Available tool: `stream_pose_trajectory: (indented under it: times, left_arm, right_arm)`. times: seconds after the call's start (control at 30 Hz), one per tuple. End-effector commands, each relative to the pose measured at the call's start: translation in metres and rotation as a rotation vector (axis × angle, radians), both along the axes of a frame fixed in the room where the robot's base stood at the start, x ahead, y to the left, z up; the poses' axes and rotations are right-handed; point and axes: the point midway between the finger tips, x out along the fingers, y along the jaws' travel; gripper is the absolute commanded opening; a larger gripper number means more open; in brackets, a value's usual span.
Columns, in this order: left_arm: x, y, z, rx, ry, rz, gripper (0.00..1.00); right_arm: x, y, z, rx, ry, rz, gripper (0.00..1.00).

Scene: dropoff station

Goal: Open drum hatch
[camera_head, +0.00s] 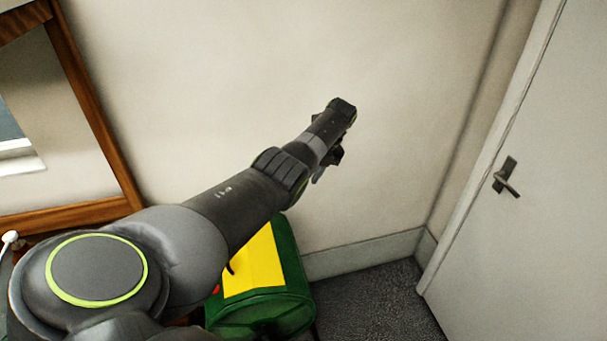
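A green rounded container with a yellow panel (285,310) stands low at the bottom centre; it looks like the drum. My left arm covers its left and upper parts. A small red patch shows at the yellow panel's left edge. I cannot make out a hatch or whether one is open. My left arm reaches in from the lower left across the picture, above the drum. My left gripper (327,168) is at the arm's far end, up and right of the drum and apart from it in the picture. Its fingers are mostly hidden. My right gripper is out of view.
A pale wall (400,100) stands behind the arm. A wood-framed mirror or window (100,120) is at the left. A grey door (545,210) with a dark handle (506,178) is at the right. Dark carpet (375,305) between drum and door is clear.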

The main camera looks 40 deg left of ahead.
Motion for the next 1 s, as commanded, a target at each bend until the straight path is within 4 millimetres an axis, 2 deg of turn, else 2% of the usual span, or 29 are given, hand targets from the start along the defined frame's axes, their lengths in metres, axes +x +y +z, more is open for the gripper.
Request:
stream_pose_trajectory:
  times: [0.03,0.2,0.4,0.83,0.93,1.0]
  left_arm:
    - [0.002,-0.003,0.008,0.0,-0.001,0.001,0.33]
    - [0.007,-0.009,0.023,0.0,0.0,0.006,0.33]
    - [0.008,-0.01,0.026,0.001,0.002,0.008,0.33]
    - [0.008,-0.01,0.026,0.001,0.001,0.01,0.33]
    - [0.006,-0.01,0.016,0.014,-0.014,0.032,0.33]
    - [0.001,-0.011,0.001,0.036,-0.04,0.074,0.33]
  right_arm:
    - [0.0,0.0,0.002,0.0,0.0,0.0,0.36]
    - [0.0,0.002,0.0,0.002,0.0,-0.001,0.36]
    - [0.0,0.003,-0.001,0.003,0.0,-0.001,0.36]
    - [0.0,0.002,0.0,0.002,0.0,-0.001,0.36]
    - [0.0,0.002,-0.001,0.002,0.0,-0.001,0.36]
    - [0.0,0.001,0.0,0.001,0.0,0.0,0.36]
